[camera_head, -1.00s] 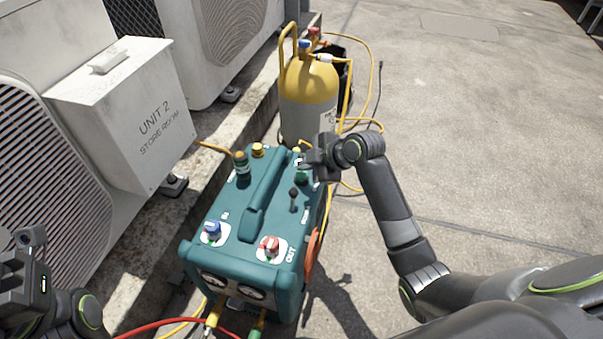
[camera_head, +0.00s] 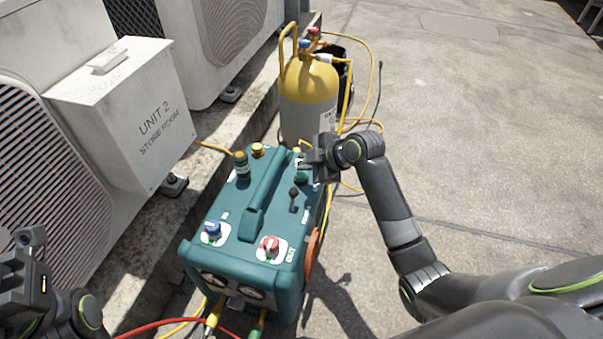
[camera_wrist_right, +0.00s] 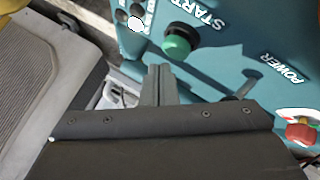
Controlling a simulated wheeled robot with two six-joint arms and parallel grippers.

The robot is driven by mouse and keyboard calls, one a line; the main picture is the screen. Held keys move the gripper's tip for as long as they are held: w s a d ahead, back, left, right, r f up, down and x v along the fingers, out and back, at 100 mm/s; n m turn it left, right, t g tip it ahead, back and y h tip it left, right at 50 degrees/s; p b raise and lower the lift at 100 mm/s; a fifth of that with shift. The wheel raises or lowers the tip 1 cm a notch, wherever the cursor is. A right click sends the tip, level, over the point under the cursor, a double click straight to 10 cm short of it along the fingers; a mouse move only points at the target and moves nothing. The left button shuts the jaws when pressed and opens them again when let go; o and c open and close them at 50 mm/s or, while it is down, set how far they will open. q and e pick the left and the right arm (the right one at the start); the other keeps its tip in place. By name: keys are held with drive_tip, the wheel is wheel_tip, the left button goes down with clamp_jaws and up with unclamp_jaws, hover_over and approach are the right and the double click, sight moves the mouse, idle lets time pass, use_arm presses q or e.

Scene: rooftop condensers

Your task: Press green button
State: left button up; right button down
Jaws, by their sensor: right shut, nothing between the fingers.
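The green button (camera_wrist_right: 181,41) sits on the teal machine's top panel beside the word START. It also shows in the head view (camera_head: 301,177), partly covered by my right gripper. The teal machine (camera_head: 232,267) stands on the ground. My right gripper (camera_head: 305,167) is over the far right part of its top, close to the green button. In the right wrist view its fingers (camera_wrist_right: 158,84) are shut with nothing between them, and the tips are just short of the button in the picture. Contact cannot be told. My left gripper (camera_head: 30,250) is at the left edge, only partly in view.
A black lever (camera_head: 293,198) marked POWER stands near the button. Blue (camera_head: 211,231) and red (camera_head: 269,246) knobs sit at the near end. A yellow cylinder (camera_head: 308,95) with hoses stands behind. A grey box (camera_head: 130,115) is at left. The ground at right is clear.

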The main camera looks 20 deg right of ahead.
sight(306, 176)
drive_tip(key=shift+f, duration=0.15)
drive_tip(key=shift+f, duration=0.25)
drive_tip(key=shift+f+b, duration=0.3)
drive_tip(key=shift+f, duration=0.55)
idle(0.9)
drive_tip(key=shift+r, duration=0.15)
drive_tip(key=shift+r+p, duration=1.1)
drive_tip(key=shift+p, duration=0.25)
wheel_tip(306, 176, up, 5)
drive_tip(key=p, duration=0.5)
drive_tip(key=shift+r+p, duration=0.1)
drive_tip(key=shift+p, duration=0.2)
